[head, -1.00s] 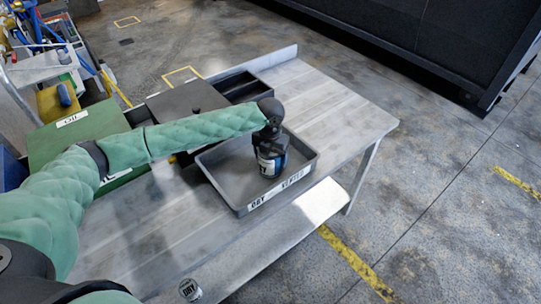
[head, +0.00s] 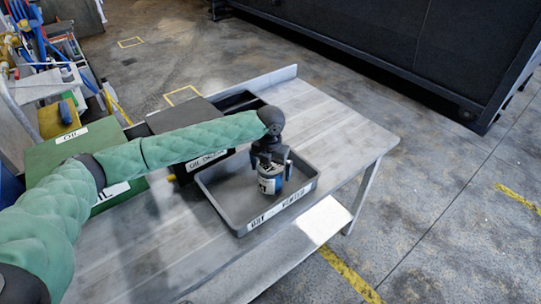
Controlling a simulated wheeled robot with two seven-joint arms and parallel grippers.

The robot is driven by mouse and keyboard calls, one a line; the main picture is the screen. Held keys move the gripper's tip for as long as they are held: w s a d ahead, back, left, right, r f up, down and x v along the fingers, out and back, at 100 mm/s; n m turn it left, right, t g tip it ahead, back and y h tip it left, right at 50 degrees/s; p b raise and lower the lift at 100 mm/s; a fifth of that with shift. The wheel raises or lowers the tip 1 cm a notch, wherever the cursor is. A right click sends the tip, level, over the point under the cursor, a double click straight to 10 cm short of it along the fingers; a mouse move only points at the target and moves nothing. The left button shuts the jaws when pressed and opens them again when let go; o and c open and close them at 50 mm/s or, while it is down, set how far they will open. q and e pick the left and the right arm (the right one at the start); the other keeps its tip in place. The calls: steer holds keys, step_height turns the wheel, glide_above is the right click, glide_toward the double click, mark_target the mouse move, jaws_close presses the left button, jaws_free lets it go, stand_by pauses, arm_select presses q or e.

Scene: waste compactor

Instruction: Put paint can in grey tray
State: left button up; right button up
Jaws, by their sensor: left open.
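The paint can (head: 269,183), white and blue with a dark top, is upright inside the grey tray (head: 304,190). The tray lies on the workbench and has a white label on its front wall. My left gripper (head: 271,168) is above the can, pointing down, with its fingers open. A finger shows to the right of the can's top. Whether the fingers still touch the can is not clear. My right gripper is not in view.
A dark box (head: 185,118) and a black open tray stand behind the grey tray. A green box (head: 70,150) is at the left. The bench (head: 335,120) is clear to the right and in front.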

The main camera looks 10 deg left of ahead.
arm_select(q)
step_height(320, 180, up, 7)
steer(key=b, duration=0.2)
steer(key=shift+r+b, duration=0.2)
steer(key=shift+b, duration=0.15)
steer(key=shift+r, duration=0.65)
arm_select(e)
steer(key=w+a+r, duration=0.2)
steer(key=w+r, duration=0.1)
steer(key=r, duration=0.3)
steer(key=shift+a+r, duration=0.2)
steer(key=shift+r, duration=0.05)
arm_select(q)
steer(key=shift+r, duration=0.1)
